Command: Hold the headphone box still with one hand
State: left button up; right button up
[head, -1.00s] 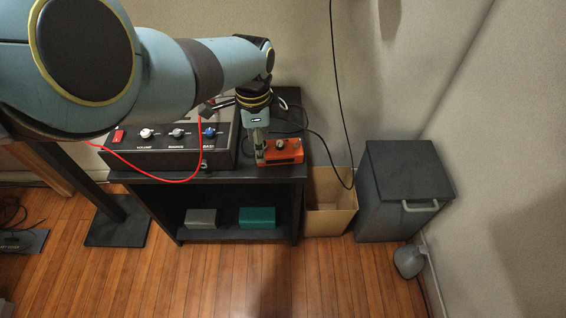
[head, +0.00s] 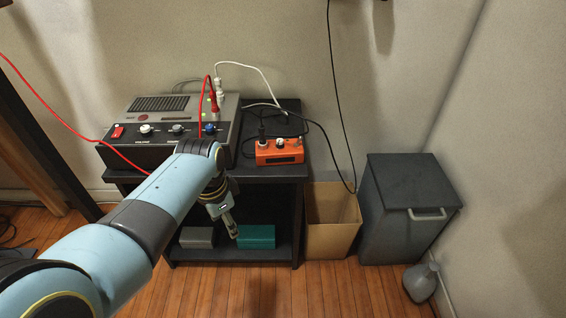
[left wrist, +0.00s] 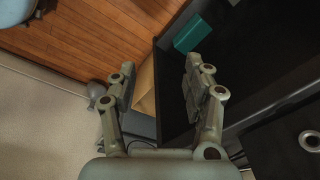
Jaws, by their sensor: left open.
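Two small boxes lie on the lower shelf in the head view: a teal box (head: 257,238) and a grey box (head: 196,239) to its left. I cannot read a label on either, so I cannot tell which is the headphone box. My left gripper (head: 232,228) points down in front of the shelf, overlapping the teal box's left end in the picture. In the left wrist view my left gripper (left wrist: 160,66) is open and empty, with the teal box (left wrist: 192,34) beyond its fingertips and apart from them. My right gripper is in neither view.
The dark shelf unit (head: 284,175) carries a control-panel amplifier (head: 150,148) and an orange pedal (head: 279,153) with cables. A cardboard bin (head: 330,240) and a grey lidded bin (head: 398,215) stand to its right. A red cable hangs at left. The floor in front is clear.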

pick_arm(q)
jog(key=s+a+f+n+b, duration=0.3)
jog(key=s+a+f+b, duration=0.2)
jog(key=f, duration=0.2)
jog(key=shift+s+a+f+t+b, duration=0.15)
jog(key=shift+s+a+t+b, duration=0.05)
jog(key=shift+a+t+b, duration=0.15)
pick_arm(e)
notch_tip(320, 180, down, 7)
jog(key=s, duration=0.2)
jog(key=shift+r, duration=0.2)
